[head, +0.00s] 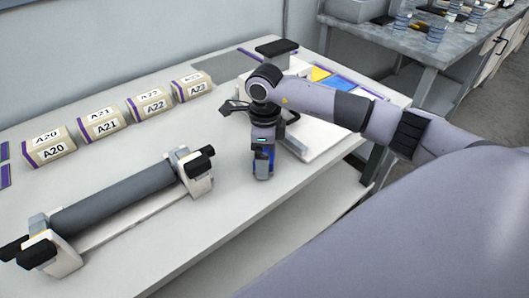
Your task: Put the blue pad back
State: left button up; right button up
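My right gripper (263,172) points down at the middle of the table's front part, with its arm coming in from the right. Dark blue shows at its fingers; I cannot tell whether this is a held pad or part of the gripper. A blue square (341,83) lies beside a yellow square (319,74) in a purple-edged strip at the back right, partly hidden by my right arm. I cannot tell whether these squares are pads or marked places. My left gripper is not in view.
A dark roller (125,194) rests in white end stands at the front left. Several labelled beige blocks (149,103) line the back. A white platform (325,134) lies behind my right gripper. Bare table (228,150) lies between roller and gripper.

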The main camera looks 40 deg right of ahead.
jog(key=shift+r, duration=0.1)
jog(key=shift+r, duration=0.25)
notch_tip(320, 180, up, 12)
jog(key=shift+f+b, duration=0.15)
jog(key=shift+b, duration=0.2)
dwell(0.4)
